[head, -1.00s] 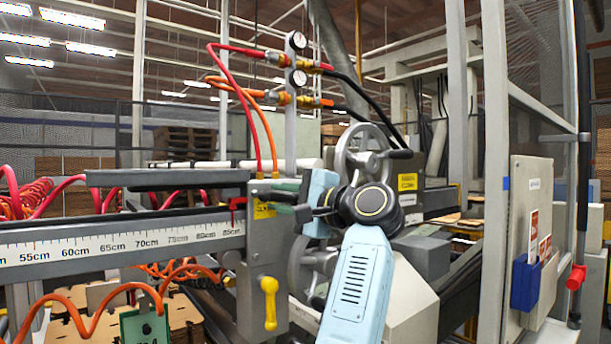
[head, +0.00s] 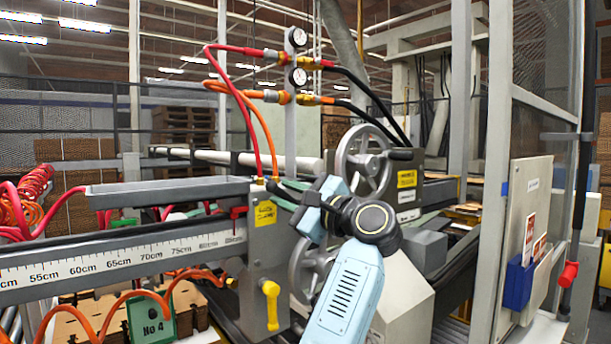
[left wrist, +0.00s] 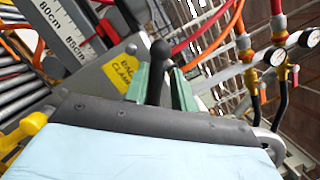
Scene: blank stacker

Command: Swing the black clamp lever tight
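The black clamp lever shows in the left wrist view as a round black knob (left wrist: 160,50) on a dark stem, beside the yellow clamp label (left wrist: 120,74). In the head view I cannot make the lever out clearly near the gripper. My left gripper (left wrist: 162,88) has two green fingers standing apart, one on each side of the stem; contact is hard to tell. In the head view the left gripper (head: 287,193) is just right of and above the yellow label (head: 265,213) on the grey clamp block (head: 256,260). My right gripper is not in view.
A red lever (head: 237,212) and a yellow handle (head: 271,305) are on the same block. A silver handwheel (head: 362,160) stands behind my left arm. Red and orange hoses run up to two gauges (head: 297,76). A ruled rail (head: 120,260) extends left.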

